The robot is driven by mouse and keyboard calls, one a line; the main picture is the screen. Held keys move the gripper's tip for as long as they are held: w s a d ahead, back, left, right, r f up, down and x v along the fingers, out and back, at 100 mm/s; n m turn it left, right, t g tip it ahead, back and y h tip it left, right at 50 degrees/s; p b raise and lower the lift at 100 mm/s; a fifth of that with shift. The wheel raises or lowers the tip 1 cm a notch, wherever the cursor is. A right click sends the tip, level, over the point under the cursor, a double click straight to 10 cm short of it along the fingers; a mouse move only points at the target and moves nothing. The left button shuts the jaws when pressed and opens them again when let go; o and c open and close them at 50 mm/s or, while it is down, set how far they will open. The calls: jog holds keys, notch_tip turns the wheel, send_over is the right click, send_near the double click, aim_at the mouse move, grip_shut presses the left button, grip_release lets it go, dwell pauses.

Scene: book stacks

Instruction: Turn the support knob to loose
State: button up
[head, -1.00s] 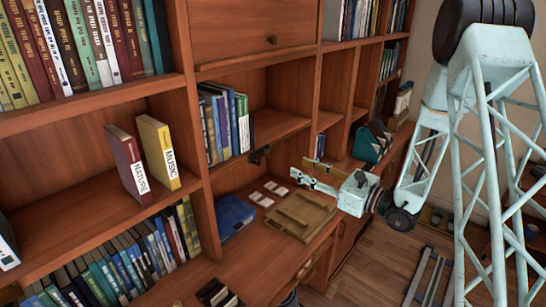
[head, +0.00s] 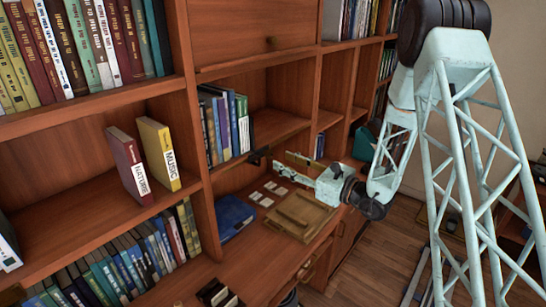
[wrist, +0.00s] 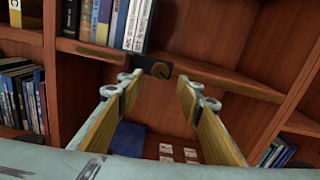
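The support knob (wrist: 161,70) is a small dark brownish disc on a black bracket (wrist: 146,63) at the front edge of a wooden shelf. In the head view the dark bracket (head: 257,156) shows small below the upright books. My gripper (wrist: 158,85) is open and empty, with its two tan-padded fingers spread wide. In the wrist view the knob lies ahead, just above the gap between the fingertips, and I see no contact. In the head view my gripper (head: 284,164) is just right of the bracket. The knob's setting is too small to read.
The shelf board (wrist: 225,80) with upright books (wrist: 115,22) runs behind the knob. Below are a blue box or book (head: 234,217), white cards (head: 268,193) and a wooden tray (head: 300,216) on the desk. A Nature book (head: 130,165) and Music book (head: 159,153) stand left.

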aim_at(270, 155)
jog(key=shift+p+x, duration=0.35)
jog(key=shift+x, duration=2.75)
jog(key=c, duration=0.8)
jog(key=shift+c, duration=0.2)
